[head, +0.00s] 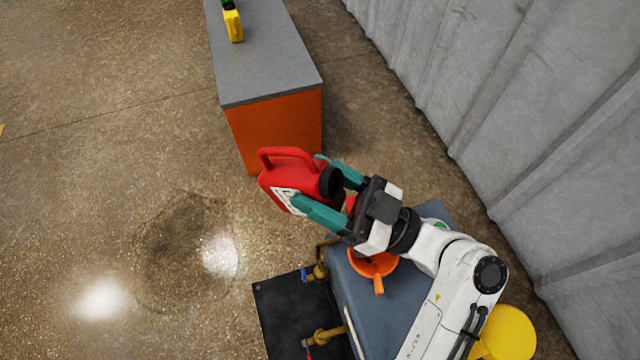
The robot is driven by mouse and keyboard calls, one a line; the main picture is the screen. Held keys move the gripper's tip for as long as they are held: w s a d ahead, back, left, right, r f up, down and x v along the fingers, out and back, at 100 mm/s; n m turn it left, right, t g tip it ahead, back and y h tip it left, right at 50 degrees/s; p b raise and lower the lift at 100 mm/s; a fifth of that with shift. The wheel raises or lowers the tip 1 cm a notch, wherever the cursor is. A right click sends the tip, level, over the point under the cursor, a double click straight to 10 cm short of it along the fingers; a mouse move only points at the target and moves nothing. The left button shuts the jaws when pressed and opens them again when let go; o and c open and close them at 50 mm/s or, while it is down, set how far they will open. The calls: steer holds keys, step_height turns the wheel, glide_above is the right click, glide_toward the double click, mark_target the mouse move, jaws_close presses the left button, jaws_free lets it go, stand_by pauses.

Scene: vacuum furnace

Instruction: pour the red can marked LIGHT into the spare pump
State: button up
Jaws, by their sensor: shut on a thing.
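A red can (287,172) with a handle, a black cap or spout and a white label is between the teal fingers of my gripper (322,190). The fingers are shut on it, one on each side. The label's lettering is too small to read. The can is held in the air, and its black end faces right, towards my wrist; I cannot tell its exact tilt. An orange funnel (378,284) sits on the blue-grey pump body (350,295), below my wrist and partly hidden by it. The can is up and left of the funnel, apart from it. My arm hides much of the pump.
A grey-topped orange bench (270,70) stands behind, with a yellow container (234,27) on it. A black plate (280,320) with brass valve fittings (328,336) is left of the pump. A yellow round thing (510,335) is lower right. A corrugated grey wall (520,110) bounds the right. Floor on the left is clear.

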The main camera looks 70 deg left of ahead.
steer(key=shift+w+d+r+g+y+b, duration=0.5)
steer(key=shift+d+r+g+y+b, duration=0.1)
steer(key=shift+b, duration=0.55)
stand_by(0.4)
steer(key=shift+a, duration=0.1)
